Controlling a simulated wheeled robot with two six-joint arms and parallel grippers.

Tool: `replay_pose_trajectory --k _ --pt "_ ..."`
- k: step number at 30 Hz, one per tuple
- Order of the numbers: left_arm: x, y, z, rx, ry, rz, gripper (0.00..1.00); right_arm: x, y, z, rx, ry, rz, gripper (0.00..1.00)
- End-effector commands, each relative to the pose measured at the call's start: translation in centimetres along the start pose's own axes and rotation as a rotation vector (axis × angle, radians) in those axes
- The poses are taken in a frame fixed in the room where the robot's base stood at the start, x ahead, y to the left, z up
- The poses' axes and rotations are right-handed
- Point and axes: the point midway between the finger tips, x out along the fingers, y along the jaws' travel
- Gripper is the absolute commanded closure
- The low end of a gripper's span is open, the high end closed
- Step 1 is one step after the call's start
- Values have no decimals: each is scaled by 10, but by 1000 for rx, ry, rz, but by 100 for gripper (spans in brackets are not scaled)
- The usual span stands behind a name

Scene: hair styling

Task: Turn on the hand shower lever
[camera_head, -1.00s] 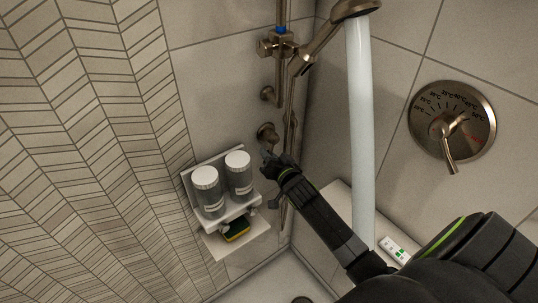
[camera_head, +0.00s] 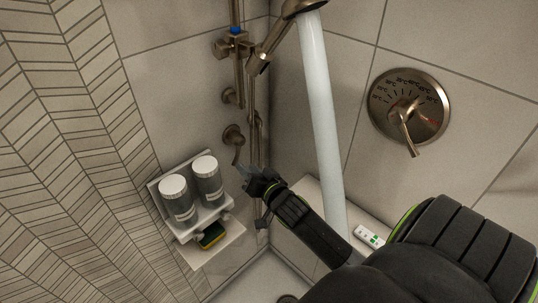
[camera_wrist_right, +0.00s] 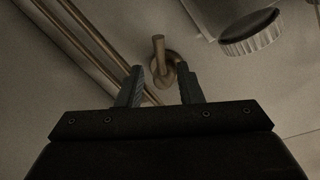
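A small bronze lever (camera_head: 234,137) on a round wall mount sits on the back wall, left of the shower rail, its handle hanging down. My right gripper (camera_head: 244,171) is just below and slightly right of it. In the right wrist view the gripper (camera_wrist_right: 161,90) has its two fingers apart, and the lever (camera_wrist_right: 159,55) shows beyond and between them; contact cannot be told. A bronze hand shower (camera_head: 270,42) hangs on the rail, and a thick pale water stream (camera_head: 322,120) falls from its head. My left gripper is not in view.
A white wall shelf (camera_head: 222,214) with two capped bottles (camera_head: 179,198) and a yellow-green sponge (camera_head: 211,236) is left of the gripper. A round temperature dial (camera_head: 408,107) is on the right wall. A white remote (camera_head: 369,237) lies on the ledge.

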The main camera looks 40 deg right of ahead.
Motion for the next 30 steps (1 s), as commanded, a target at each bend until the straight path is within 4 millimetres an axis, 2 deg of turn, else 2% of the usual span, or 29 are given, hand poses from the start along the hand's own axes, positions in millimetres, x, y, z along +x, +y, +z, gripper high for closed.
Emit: replay_pose_trajectory --k 6,13,19,30 --pt "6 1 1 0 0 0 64 -48 1 1 0 -1 1 67" --pt "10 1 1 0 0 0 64 -85 1 1 0 -2 2 67" --pt "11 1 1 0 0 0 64 -99 0 0 1 0 0 67" --pt "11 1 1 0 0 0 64 -100 -1 0 1 0 0 67"
